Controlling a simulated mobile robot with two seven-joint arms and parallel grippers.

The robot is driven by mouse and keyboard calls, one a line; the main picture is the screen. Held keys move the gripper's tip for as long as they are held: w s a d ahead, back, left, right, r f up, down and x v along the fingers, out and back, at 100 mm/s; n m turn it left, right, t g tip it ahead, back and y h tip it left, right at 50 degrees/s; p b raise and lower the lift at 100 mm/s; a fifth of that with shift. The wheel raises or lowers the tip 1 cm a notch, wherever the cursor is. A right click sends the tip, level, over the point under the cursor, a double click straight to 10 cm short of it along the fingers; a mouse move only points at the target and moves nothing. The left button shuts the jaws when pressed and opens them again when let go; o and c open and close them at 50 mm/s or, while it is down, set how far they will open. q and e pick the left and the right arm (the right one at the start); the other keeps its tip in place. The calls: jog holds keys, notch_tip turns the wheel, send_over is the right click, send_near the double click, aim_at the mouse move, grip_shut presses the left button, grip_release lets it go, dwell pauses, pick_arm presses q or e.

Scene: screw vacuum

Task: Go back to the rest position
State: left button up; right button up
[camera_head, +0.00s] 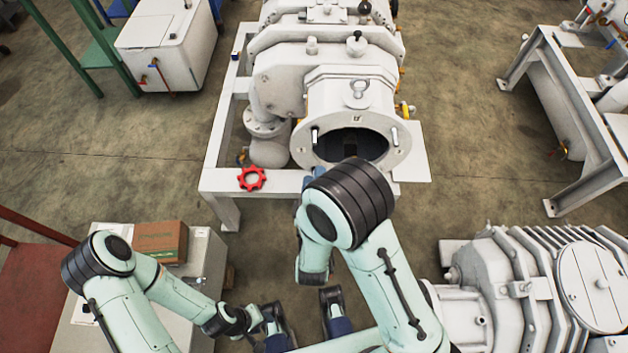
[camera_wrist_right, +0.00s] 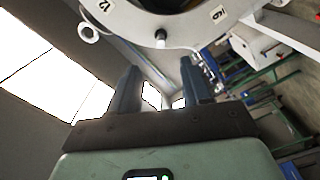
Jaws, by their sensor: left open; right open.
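The vacuum pump (camera_head: 330,85) is a large pale machine on a white frame, with a round open flange (camera_head: 398,150) facing me. My right arm is bent in front of this flange, and its gripper is mostly hidden in the head view. In the right wrist view my right gripper (camera_wrist_right: 160,85) is open, with nothing between its fingers. The numbered flange ring (camera_wrist_right: 190,30) shows just beyond its fingertips; I cannot tell whether they touch. My left gripper (camera_head: 262,318) is low in the head view, small and partly unclear, right of the box, apparently empty.
A red star-shaped handwheel (camera_head: 252,179) lies on the frame's front left corner. A brown cardboard box (camera_head: 160,241) sits on a grey cabinet (camera_head: 205,262) beside my left arm. Another ribbed machine (camera_head: 520,285) stands close on the right. Open floor (camera_head: 470,130) lies right of the pump.

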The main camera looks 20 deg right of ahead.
jog(key=shift+s, duration=0.1)
dwell(0.5)
jog(key=s+d+f+m+g+y+p, duration=0.25)
jog(key=f+g, duration=0.25)
jog(key=f, duration=0.4)
jog(key=s+d+f+m+g+y+p, duration=0.1)
jog(key=s+d+f+m+g+p, duration=0.15)
jog(key=s+f+m+g, duration=0.4)
jog(key=s+a+f+m+g+y+p, duration=0.1)
jog(key=s+f+m+g+y+p, duration=0.1)
jog(key=s, duration=0.5)
jog(key=s+a+f+m+g+y+p, duration=0.1)
jog(key=s+a+f+g+y+p, duration=0.1)
jog(key=s+g, duration=0.3)
jog(key=shift+s+f+m+y+p, duration=0.4)
jog(key=shift+s+y, duration=0.25)
jog(key=shift+s, duration=0.5)
